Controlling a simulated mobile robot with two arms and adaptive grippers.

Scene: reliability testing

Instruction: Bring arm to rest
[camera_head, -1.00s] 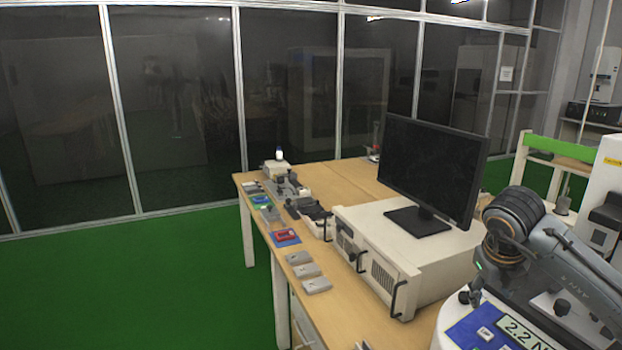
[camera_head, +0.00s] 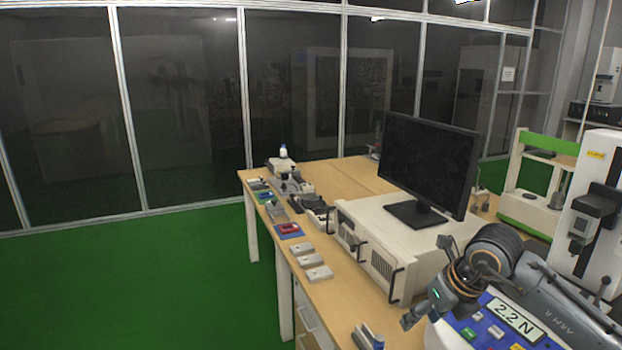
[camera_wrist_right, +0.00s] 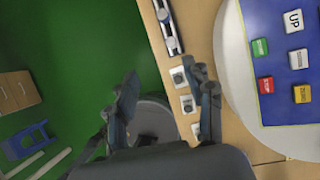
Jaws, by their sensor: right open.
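My right arm (camera_head: 560,300) comes in from the lower right of the head view, bent over the bench beside the test machine's control panel. My right gripper (camera_head: 424,282) is at its end, over the bench's right part. In the right wrist view the right gripper (camera_wrist_right: 160,95) has its two fingers spread apart, with nothing between them. Below it are the bench edge, the green floor and a round grey part. My left gripper is not in view.
A monitor (camera_head: 430,165) stands on a beige instrument box (camera_head: 375,250) left of the arm. Small grey blocks (camera_head: 308,261) and coloured trays line the wooden bench's (camera_head: 340,300) left edge. A blue control panel (camera_head: 500,325) is close under the arm. The green floor (camera_head: 130,285) at left is clear.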

